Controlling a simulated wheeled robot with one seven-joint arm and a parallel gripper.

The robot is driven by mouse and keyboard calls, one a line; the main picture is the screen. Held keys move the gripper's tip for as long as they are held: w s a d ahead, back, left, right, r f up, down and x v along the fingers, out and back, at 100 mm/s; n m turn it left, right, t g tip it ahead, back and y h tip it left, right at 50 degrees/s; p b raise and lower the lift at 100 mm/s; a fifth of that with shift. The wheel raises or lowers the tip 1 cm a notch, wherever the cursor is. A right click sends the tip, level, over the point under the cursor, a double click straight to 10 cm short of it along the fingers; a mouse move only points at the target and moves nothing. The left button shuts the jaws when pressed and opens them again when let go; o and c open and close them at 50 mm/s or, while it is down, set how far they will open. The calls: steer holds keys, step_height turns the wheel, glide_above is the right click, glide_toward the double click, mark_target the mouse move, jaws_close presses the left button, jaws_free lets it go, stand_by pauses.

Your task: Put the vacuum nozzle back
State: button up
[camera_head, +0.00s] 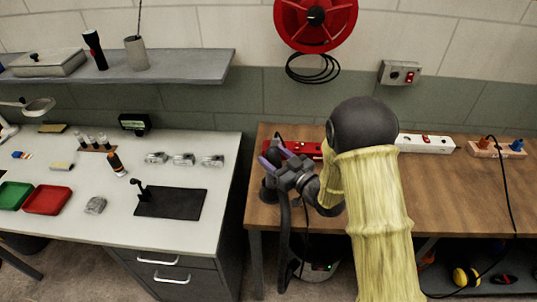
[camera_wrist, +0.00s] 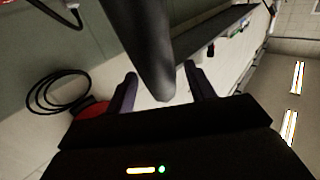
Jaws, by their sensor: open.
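My gripper (camera_head: 274,156) is open, its two fingers pointing up and left over the left end of the wooden bench. In the wrist view, a dark rounded tube (camera_wrist: 150,45), which looks like the vacuum nozzle, reaches down between the two open fingers (camera_wrist: 161,88); I cannot tell whether either finger touches it. In the head view, a black hose (camera_head: 284,240) hangs past the bench's front edge beside my wrist.
The wooden bench (camera_head: 450,190) carries a red item (camera_head: 304,149), a white power strip (camera_head: 425,143) and a plug block (camera_head: 497,148). A red hose reel (camera_head: 316,17) hangs on the wall. A white table (camera_head: 225,150) with small parts stands left, across a gap.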

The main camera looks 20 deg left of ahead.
steer(key=b+v, duration=0.2)
steer(key=v, duration=0.6)
steer(key=shift+s+d, duration=0.3)
steer(key=w+d+f+m+h, duration=0.15)
steer(key=d+m+h, duration=0.55)
steer(key=d+h, duration=0.75)
steer(key=s+d+m+g, duration=0.4)
steer(key=s+d, duration=0.6)
steer(key=s, duration=0.5)
steer(key=g+h, duration=0.1)
steer(key=g, duration=0.1)
steer(key=shift+s+m+g, duration=0.3)
steer(key=shift+m, duration=0.1)
